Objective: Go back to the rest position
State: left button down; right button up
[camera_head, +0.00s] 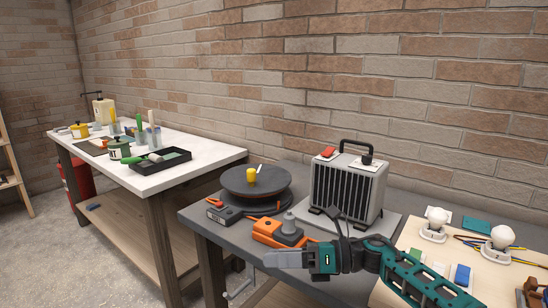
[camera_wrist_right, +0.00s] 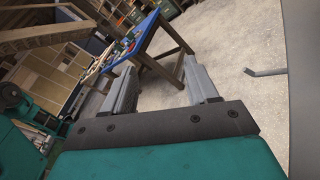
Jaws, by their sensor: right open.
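My right gripper (camera_head: 268,259) reaches in from the lower right, over the front edge of the grey workbench (camera_head: 215,228). Its grey fingers point left, close in the picture to an orange and grey tool (camera_head: 278,232) on the bench. In the right wrist view the two fingers of the gripper (camera_wrist_right: 160,80) stand apart, with nothing between them. That view looks out over the floor, with a blue-topped table (camera_wrist_right: 140,42) beyond the fingers. My left gripper is in neither view.
A grey heater (camera_head: 345,188) and a dark round reel (camera_head: 256,182) stand on the workbench. White bulbs (camera_head: 502,238) stand on a light board at right. A white-topped table (camera_head: 200,158) with paint pots is at left. Open floor (camera_head: 110,265) lies in front of it.

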jog(key=s+d+f+n+t+h, duration=0.6)
jog(key=s+f+n, duration=0.2)
jog(key=n, duration=0.8)
jog(key=s+d+f+n+t+h, duration=0.6)
jog(key=f+n, duration=0.4)
jog(key=n, duration=0.7)
jog(key=shift+s+f+t+h, duration=0.35)
jog(key=shift+s+t, duration=0.15)
jog(key=shift+s, duration=0.4)
jog(key=s+d+f+m+g+h, duration=0.2)
jog(key=s+d+f+m+g, duration=0.1)
jog(key=s, duration=0.6)
jog(key=shift+d+f+m, duration=0.75)
jog(key=shift+d+m, duration=0.05)
jog(key=shift+m, duration=0.1)
